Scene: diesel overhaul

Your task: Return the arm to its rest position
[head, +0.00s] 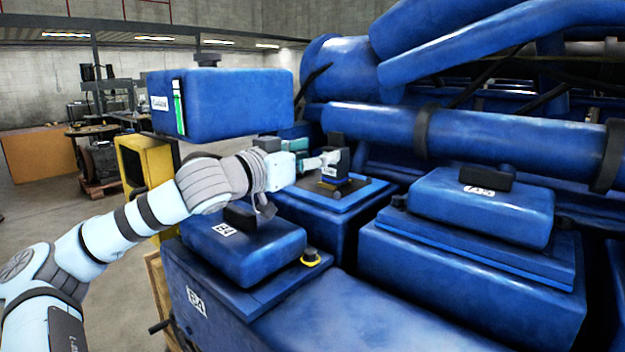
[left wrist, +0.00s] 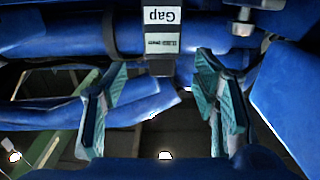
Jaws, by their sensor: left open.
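My left arm comes in from the left in the head view, reaching over the blue engine. My left gripper (head: 310,156) is at the arm's far end, just left of a small black device (head: 338,160) on an open-topped blue housing. In the left wrist view my left gripper (left wrist: 162,105) is open, its two teal fingers wide apart with nothing gripped. A black device with an upside-down "Gap" label (left wrist: 162,17) shows beyond and between the fingers, apart from them. My right gripper is in neither view.
A blue cover with a green-and-white strip (head: 225,103) stands close above and behind my forearm. A blue cover marked B4 (head: 245,245) lies just below my wrist. Another blue cover (head: 482,208) sits to the right. Large blue pipes (head: 480,140) run behind. Open floor (head: 35,215) lies left.

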